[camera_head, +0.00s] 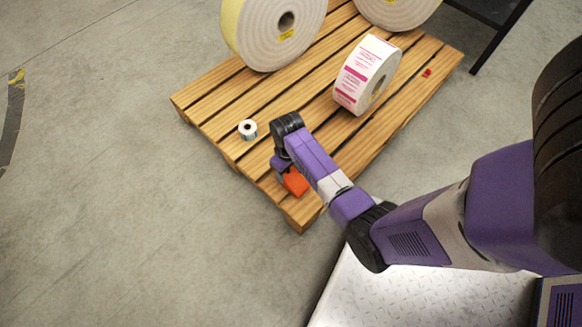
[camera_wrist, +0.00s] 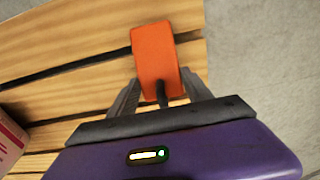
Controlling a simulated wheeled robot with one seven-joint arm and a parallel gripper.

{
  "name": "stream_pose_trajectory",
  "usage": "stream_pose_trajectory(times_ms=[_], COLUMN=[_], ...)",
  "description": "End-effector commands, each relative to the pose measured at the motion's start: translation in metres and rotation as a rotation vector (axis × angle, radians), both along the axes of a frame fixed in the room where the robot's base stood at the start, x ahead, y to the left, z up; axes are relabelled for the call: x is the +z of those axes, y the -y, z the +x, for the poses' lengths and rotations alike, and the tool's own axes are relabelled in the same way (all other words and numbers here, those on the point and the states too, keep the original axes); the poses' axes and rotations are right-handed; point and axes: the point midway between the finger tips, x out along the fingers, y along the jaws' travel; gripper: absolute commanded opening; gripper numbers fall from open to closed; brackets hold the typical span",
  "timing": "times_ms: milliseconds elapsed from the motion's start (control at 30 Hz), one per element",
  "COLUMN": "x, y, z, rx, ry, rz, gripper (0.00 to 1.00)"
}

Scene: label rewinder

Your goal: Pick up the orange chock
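The orange chock (camera_head: 295,182) lies on the near corner of the wooden pallet (camera_head: 222,92), partly hidden by my arm in the head view. In the wrist view the chock (camera_wrist: 155,60) lies ahead of my gripper (camera_wrist: 158,92), its near end between the two grey fingers. The fingers are apart, with a gap on the left side of the chock. A dark cord or loop shows at the chock's near end. Whether a finger touches the chock, I cannot tell.
Large rolls (camera_head: 275,30) stand at the pallet's back. A roll with pink-printed labels (camera_head: 366,72) stands mid-pallet, a small white roll (camera_head: 248,129) near the left edge, and a small red object (camera_head: 427,73) at the right. Dark metal legs (camera_head: 500,38) stand beyond. Floor is clear at left.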

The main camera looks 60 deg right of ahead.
Motion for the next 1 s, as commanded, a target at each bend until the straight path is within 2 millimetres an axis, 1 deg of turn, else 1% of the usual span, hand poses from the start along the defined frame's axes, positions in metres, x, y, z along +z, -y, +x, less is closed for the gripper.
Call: stream_pose_trajectory(times_ms=[33,167,200,233,467,567,667,767,867,967,1000], x=[0.0,0.0,0.0,0.0,0.001,0.005,0.013,0.027,0.047,0.073,0.085], y=[0.0,0.0,0.0,0.0,0.0,0.001,0.001,0.001,0.001,0.001,0.001], z=[0.0,0.0,0.0,0.0,0.0,0.0,0.001,0.001,0.001,0.001,0.001], rx=[0.0,0.0,0.0,0.0,0.0,0.0,-0.001,-0.001,0.0,-0.001,-0.001], ry=[0.0,0.0,0.0,0.0,0.001,0.002,0.003,0.002,0.004,0.004,0.005], rz=[-0.001,-0.001,-0.001,-0.001,-0.001,-0.002,-0.002,-0.002,-0.002,-0.002,-0.002], gripper=[0.38,0.13,0.05,0.0,0.0,0.0,0.0,0.0,0.0,0.0,0.0])
